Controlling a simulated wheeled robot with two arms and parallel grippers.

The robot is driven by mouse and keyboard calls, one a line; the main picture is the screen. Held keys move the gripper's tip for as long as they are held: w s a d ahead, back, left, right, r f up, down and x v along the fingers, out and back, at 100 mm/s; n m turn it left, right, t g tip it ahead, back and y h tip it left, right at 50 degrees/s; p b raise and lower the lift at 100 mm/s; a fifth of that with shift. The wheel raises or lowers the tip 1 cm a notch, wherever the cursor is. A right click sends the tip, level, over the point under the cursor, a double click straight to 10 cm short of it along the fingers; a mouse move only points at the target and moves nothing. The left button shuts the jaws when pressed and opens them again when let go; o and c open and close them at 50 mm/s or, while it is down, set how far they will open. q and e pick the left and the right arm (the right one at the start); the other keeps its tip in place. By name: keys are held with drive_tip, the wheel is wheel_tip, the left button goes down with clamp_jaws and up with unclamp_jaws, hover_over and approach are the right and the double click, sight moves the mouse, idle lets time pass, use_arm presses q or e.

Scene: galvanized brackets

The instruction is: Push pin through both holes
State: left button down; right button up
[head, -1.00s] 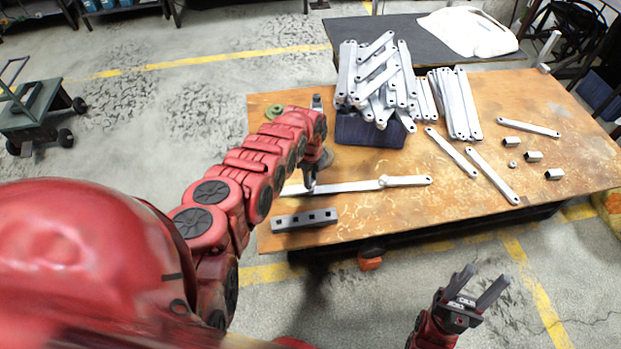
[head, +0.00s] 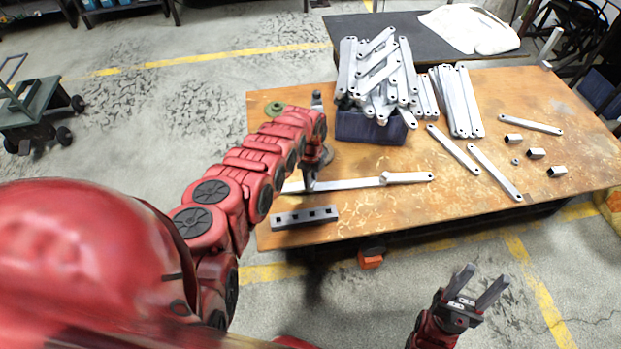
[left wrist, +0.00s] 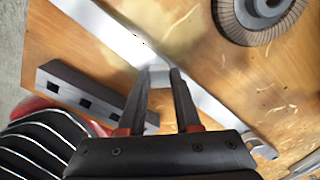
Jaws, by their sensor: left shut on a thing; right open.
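Two flat pale metal bars lie on the wooden table, overlapping end to end: a left bar (head: 350,185) and a shorter-looking right bar (head: 410,177). Their joint is near a rounded end right of my left gripper. My left gripper (head: 311,188) is low over the left bar, pointing down. In the left wrist view my left gripper (left wrist: 160,75) is shut on a small pale metal piece (left wrist: 158,77) against or just above the left bar (left wrist: 115,32). I cannot tell whether this piece is the pin. My right gripper (head: 478,284) is open and empty, off the table's front edge.
A dark block with square holes (head: 305,217) lies in front of the left bar. A dark blue bin (head: 370,128) heaped with bars stands behind. Loose bars (head: 494,172) and small square metal pieces (head: 557,172) lie to the right. A ridged round part (left wrist: 258,15) sits near the left gripper.

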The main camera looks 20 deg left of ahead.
use_arm(q)
drive_tip(key=c, duration=0.5)
unclamp_jaws()
drive_tip(key=shift+r, duration=0.1)
drive_tip(key=shift+w+r, duration=0.1)
drive_tip(key=shift+r, duration=0.25)
wheel_tip(320, 180, up, 17)
drive_tip(key=p, duration=0.3)
drive_tip(key=shift+f, duration=0.2)
